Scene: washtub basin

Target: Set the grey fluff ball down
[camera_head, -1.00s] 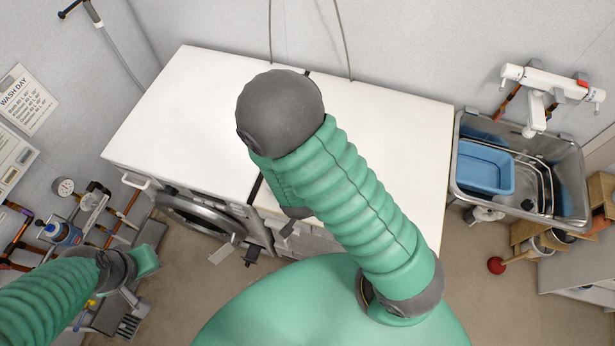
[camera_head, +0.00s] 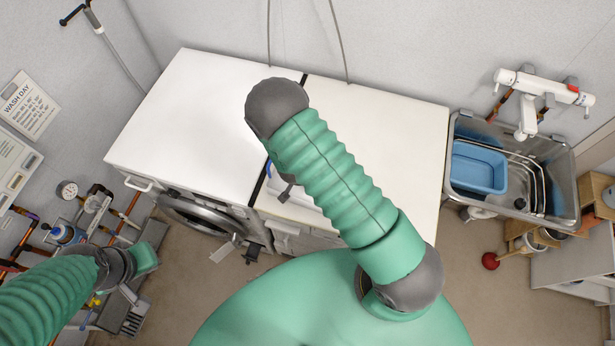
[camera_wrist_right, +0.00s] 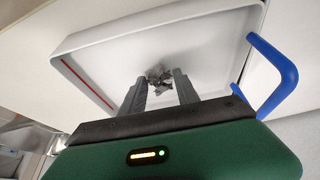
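The grey fluff ball (camera_wrist_right: 158,76) shows in the right wrist view between the fingertips of my right gripper (camera_wrist_right: 160,78). It fills the gap between the two dark fingers, which look closed on it. Behind it is the floor of a shallow white tray (camera_wrist_right: 85,85) with a red line along one side and a blue handle (camera_wrist_right: 275,75). Whether the ball touches the tray floor I cannot tell.
A metal sink (camera_head: 570,190) with a blue basin (camera_head: 478,168) stands at the right. The worktop to the left and right of my arm is clear.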

